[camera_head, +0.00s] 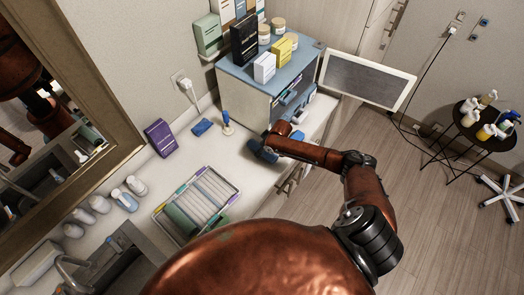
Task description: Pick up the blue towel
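A small dark-blue folded item (202,127), which looks like the blue towel, lies flat on the white counter between the purple box and the blue-handled tool. A second blue, cloth-like thing (262,151) shows at the end of my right arm, near the counter's front edge; it is too small to tell whether it is a towel or part of the gripper. My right gripper (270,143) is low over the counter in front of the cabinet. Its fingers are not clear, so open or shut cannot be told. My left gripper is not in view.
A blue-topped cabinet (231,73) bearing boxes and jars stands behind my gripper, with a screen (366,81) at its right. A purple box (160,138), a blue-handled tool (227,123), a divided tray (197,203) and several bottles occupy the counter. A round black side table (469,143) stands far right.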

